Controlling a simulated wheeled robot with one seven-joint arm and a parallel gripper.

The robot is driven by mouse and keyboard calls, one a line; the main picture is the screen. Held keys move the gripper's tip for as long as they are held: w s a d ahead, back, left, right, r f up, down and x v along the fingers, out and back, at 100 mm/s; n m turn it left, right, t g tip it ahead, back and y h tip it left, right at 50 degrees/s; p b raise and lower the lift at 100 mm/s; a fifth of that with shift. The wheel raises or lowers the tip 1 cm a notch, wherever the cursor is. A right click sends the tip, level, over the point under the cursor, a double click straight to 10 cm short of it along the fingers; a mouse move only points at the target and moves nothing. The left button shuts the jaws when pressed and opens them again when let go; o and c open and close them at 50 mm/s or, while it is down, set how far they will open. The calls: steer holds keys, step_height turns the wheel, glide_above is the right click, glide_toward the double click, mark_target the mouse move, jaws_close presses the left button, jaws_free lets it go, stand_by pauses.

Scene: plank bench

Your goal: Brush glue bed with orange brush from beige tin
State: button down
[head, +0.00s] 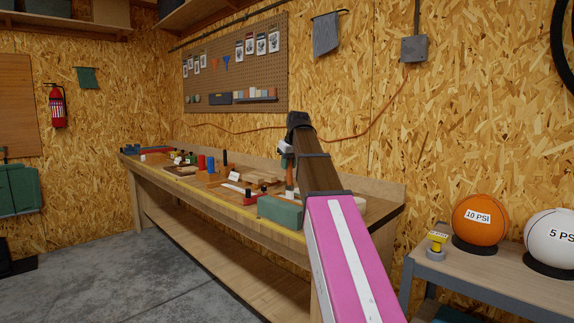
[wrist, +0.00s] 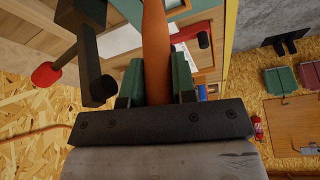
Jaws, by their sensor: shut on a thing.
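My gripper (wrist: 157,82) is shut on the orange brush (wrist: 155,40), its green-padded fingers on either side of the orange handle. The brush's far end is out of the wrist view. In the head view, my gripper (head: 288,162) is above the right part of the bench, and the orange handle (head: 290,178) hangs roughly upright below it. I cannot tell whether the brush tip touches anything. I cannot make out the beige tin or the glue bed for certain; my arm hides part of the bench.
The plank bench (head: 272,232) runs along the wall. A green block (head: 280,212) lies near its front edge. A black clamp with a red handle (wrist: 46,75) is close to my gripper.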

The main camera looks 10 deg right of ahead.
steer(key=shift+s+d, duration=0.4)
steer(key=shift+s, duration=0.3)
steer(key=shift+s+d, duration=0.45)
steer(key=shift+s, duration=0.25)
steer(key=shift+s+d, duration=0.8)
steer(key=shift+s, duration=0.35)
steer(key=shift+r, duration=0.1)
